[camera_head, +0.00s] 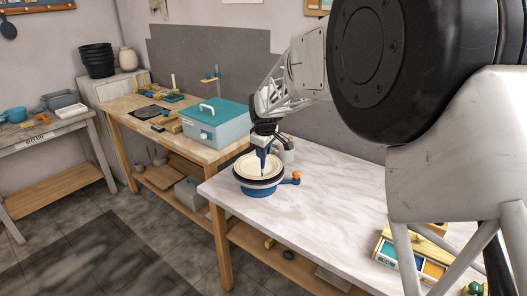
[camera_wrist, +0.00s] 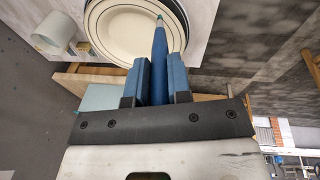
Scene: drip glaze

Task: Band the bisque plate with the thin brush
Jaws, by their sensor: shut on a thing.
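The cream bisque plate (camera_head: 247,168) lies flat on a dark round wheel head with a blue base (camera_head: 260,189) near the left end of the marble-topped table. In the wrist view the plate (camera_wrist: 112,42) fills the top, with thin dark rings around it. My gripper (camera_wrist: 160,68) is shut on the thin brush (camera_wrist: 160,50), a blue handle with a small greenish tip. In the head view my gripper (camera_head: 265,140) is above the plate and the brush (camera_head: 263,162) points down at it. I cannot tell whether the tip touches the plate.
A pale cup (camera_head: 287,155) stands just behind the wheel, and an orange knob (camera_head: 296,178) sticks out at its right. A teal box (camera_head: 215,124) is on the wooden bench at left. A divided tray (camera_head: 410,262) lies at the front right. The marble top (camera_head: 335,205) between is clear.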

